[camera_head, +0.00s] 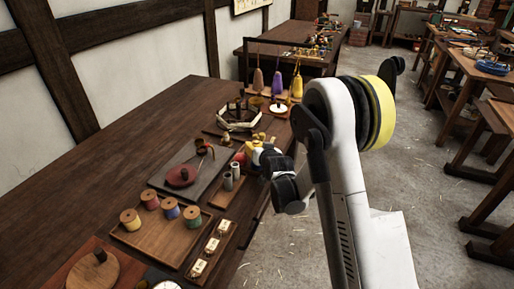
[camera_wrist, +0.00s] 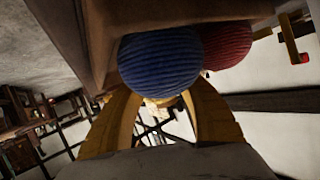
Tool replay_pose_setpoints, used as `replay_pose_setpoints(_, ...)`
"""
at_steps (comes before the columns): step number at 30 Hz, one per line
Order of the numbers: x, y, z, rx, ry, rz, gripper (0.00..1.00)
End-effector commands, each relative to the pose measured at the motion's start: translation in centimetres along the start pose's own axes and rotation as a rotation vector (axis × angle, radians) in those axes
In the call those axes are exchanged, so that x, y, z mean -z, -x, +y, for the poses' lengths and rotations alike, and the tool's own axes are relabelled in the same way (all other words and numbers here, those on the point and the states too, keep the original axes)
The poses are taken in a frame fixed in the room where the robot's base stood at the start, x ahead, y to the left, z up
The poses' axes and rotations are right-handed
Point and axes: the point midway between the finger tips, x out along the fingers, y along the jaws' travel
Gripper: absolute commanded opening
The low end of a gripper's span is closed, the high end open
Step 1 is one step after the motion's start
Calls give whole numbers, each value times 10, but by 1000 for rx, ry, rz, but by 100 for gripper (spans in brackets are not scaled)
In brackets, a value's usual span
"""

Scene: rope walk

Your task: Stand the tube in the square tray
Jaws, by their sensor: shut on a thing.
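My gripper (camera_wrist: 157,90) has yellow fingers on both sides of a blue ribbed round thing (camera_wrist: 160,58) in the wrist view and is shut on it. A dark red ribbed thing (camera_wrist: 228,62) is close beside it. In the head view my gripper (camera_head: 254,150) is low over the bench, partly hidden by my arm.
A dark board (camera_head: 215,163) with a red-brown piece lies left of my gripper. A many-sided tray (camera_head: 238,126) and coloured cones (camera_head: 278,84) are behind. A narrow rack (camera_head: 212,250) with white blocks is in front. The bench's left part (camera_head: 90,150) is bare.

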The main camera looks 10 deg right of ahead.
Motion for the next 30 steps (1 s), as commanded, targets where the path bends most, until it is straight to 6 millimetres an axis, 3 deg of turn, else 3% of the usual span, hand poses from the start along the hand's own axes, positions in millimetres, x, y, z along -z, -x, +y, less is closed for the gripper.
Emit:
replay_pose_setpoints(2,-2,-1,0,0,0,0,17)
replay_pose_setpoints(3,-2,-1,0,0,0,0,51)
replay_pose_setpoints(5,-2,-1,0,0,0,0,63)
replay_pose_setpoints(17,2,6,0,0,0,0,63)
replay_pose_setpoints(30,3,97,0,-1,0,0,63)
